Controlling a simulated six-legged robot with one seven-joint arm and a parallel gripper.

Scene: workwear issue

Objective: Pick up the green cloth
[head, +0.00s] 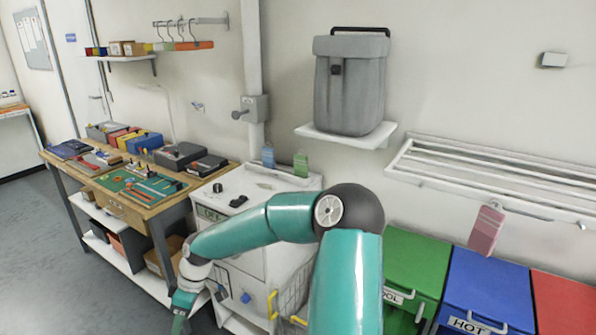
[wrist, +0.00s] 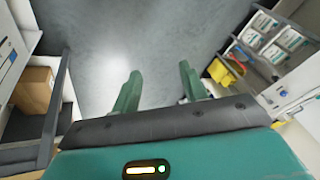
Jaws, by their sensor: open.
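My gripper (head: 181,310) is low at the bottom left of the head view, in front of the cabinet and well apart from the green cloth. In the wrist view my gripper (wrist: 160,72) has its two green fingers spread with nothing between them, over grey floor (wrist: 150,35).
A workbench (head: 150,208) stands left, green, blue and red bins (head: 415,262) right. Floor at left is clear.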

